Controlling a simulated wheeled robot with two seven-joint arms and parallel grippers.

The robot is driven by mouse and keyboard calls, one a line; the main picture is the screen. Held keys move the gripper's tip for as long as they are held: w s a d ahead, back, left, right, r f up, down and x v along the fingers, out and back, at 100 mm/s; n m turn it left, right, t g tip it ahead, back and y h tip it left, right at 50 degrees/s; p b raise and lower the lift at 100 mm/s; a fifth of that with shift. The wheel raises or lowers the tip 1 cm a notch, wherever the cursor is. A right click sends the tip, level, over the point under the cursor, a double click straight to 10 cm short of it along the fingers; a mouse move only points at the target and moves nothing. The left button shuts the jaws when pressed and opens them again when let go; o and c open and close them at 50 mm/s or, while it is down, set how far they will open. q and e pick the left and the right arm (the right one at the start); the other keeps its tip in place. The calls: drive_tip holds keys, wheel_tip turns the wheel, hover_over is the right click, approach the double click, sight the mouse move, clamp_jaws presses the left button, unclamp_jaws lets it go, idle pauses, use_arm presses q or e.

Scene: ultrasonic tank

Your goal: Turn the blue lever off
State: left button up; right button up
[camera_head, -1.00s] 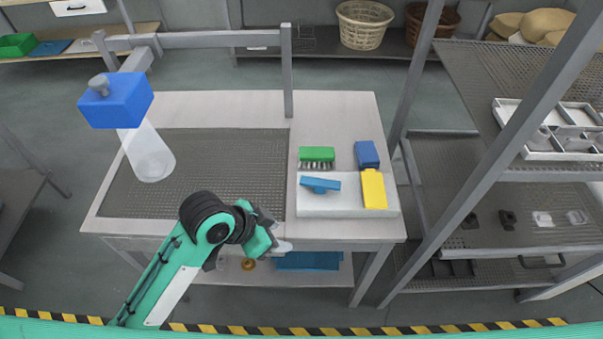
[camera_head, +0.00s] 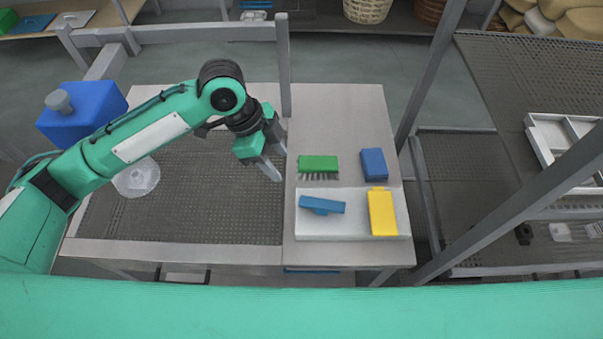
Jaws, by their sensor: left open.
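A blue lever-like bar (camera_head: 321,204) lies slightly tilted on a white block (camera_head: 345,229) at the front right of the table. I take it for the blue lever. My left gripper (camera_head: 276,162) is open and empty, with its two grey fingers pointing down and right. It is above the dark mesh's right edge, up and left of the bar and apart from it. My right gripper is not in view.
A yellow piece (camera_head: 382,212) sits beside the bar on the white block. A green brush (camera_head: 318,165) and a blue block (camera_head: 373,163) lie just behind it. A grey post (camera_head: 284,65) rises behind my gripper. A shelf rack stands at right.

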use_arm(q)
drive_tip(key=p, duration=0.2)
approach(305, 200)
drive_tip(key=x, duration=0.3)
drive_tip(key=p+x, duration=0.1)
drive_tip(key=x, duration=0.2)
drive_tip(key=shift+s+d+f, duration=0.15)
drive_tip(key=shift+f, duration=0.05)
drive_tip(key=shift+d+f, duration=0.1)
drive_tip(key=shift+f, duration=0.2)
drive_tip(key=shift+d+f, duration=0.1)
drive_tip(key=shift+f, duration=0.2)
drive_tip(key=c, duration=1)
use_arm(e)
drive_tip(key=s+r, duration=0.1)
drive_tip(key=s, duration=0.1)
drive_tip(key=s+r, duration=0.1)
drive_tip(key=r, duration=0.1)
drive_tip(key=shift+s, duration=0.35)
